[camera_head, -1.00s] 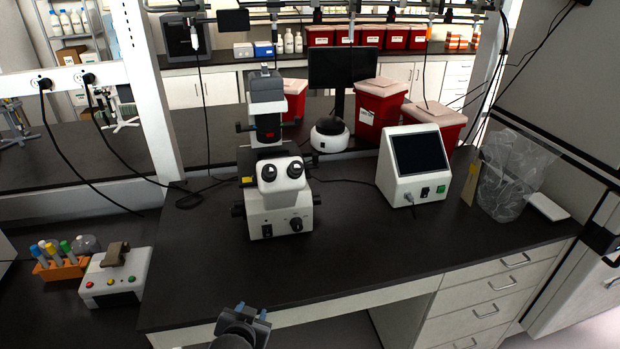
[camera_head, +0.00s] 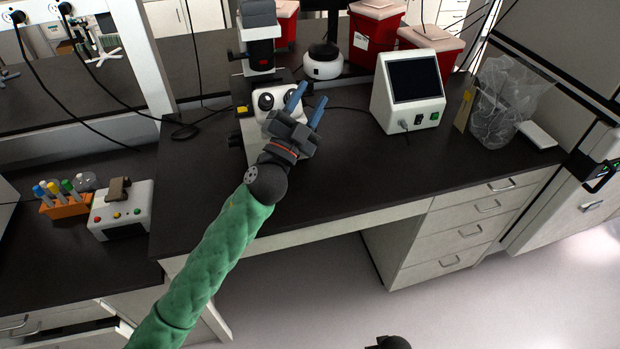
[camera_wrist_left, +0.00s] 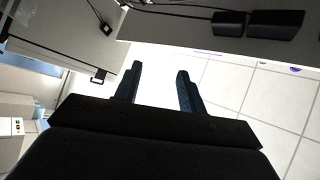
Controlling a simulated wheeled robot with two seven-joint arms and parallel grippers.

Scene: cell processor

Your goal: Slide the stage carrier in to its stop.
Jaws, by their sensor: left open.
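The microscope (camera_head: 258,55) stands on the dark bench, and my left gripper partly covers its front. The stage carrier cannot be made out; only a dark stage area with a yellow label (camera_head: 242,110) shows at the microscope's left side. My left gripper (camera_head: 313,92) is open and empty, its blue fingers pointing up and away in front of the microscope's right side. Whether it touches the microscope cannot be told. In the left wrist view both fingers (camera_wrist_left: 160,70) are apart with nothing between them. My right gripper's fingers are not seen.
A white box with a dark screen (camera_head: 412,90) stands to the right of the microscope. A clear bag (camera_head: 500,105) is farther right. A control box with buttons (camera_head: 122,208) and an orange tube rack (camera_head: 66,207) are at left. The bench's front middle is clear.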

